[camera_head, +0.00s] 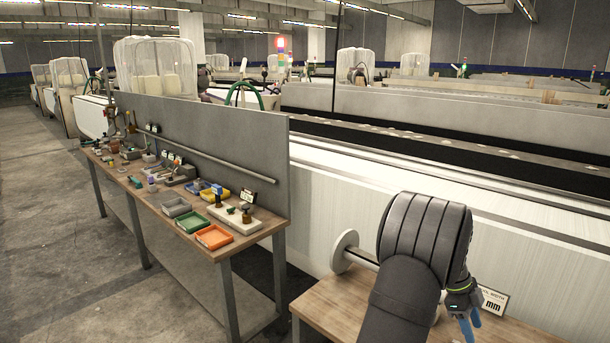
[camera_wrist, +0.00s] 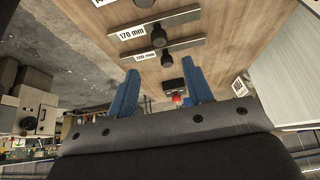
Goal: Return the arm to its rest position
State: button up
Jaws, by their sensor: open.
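My arm rises at the lower right of the head view, in front of a small wooden table (camera_head: 325,305). My gripper (camera_head: 469,325) hangs at the right of the arm, its blue fingers partly cut by the picture's lower edge. In the wrist view my gripper (camera_wrist: 160,88) shows two blue fingers spread apart with nothing between them. Beyond the fingertips is a wooden surface (camera_wrist: 225,50) with flat bars labelled "170 mm" (camera_wrist: 132,33) and "200 mm" (camera_wrist: 146,56), each with a dark round knob. The gripper appears clear of them.
A white-flanged spool (camera_head: 345,250) sits beside my arm, and a sign reading "mm" (camera_head: 492,302) stands at its right. A long workbench (camera_head: 170,205) with coloured trays and tools is at left. White looms (camera_head: 335,200) run behind. The left floor is open.

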jog(key=x, duration=0.9)
jog(key=shift+f, duration=0.35)
jog(key=r, duration=0.5)
jog(key=shift+s+r, duration=0.15)
jog(key=shift+s, duration=0.2)
jog(key=s+d+r, duration=0.2)
jog(key=s+r, duration=0.4)
jog(key=s, duration=0.4)
jog(key=w+a+n+t+h, duration=0.1)
jog(key=w+a+n+t, duration=0.3)
jog(key=w+a+n, duration=0.95)
jog(key=w+a+n+t, duration=0.1)
jog(key=w+a+n, duration=0.1)
jog(key=w+a, duration=0.4)
jog(key=w+a+n+t+y, duration=0.1)
jog(key=w+a, duration=0.5)
jog(key=a, duration=0.7)
jog(key=w+a+n+t+y, duration=0.1)
jog(key=w+a+n+t, duration=0.2)
jog(key=a, duration=0.7)
jog(key=shift+w+a+r+n, duration=0.3)
jog(key=shift+w+n, duration=0.65)
jog(key=shift+w, duration=1.1)
jog(key=shift+s+d, duration=0.1)
jog(key=shift+d, duration=0.1)
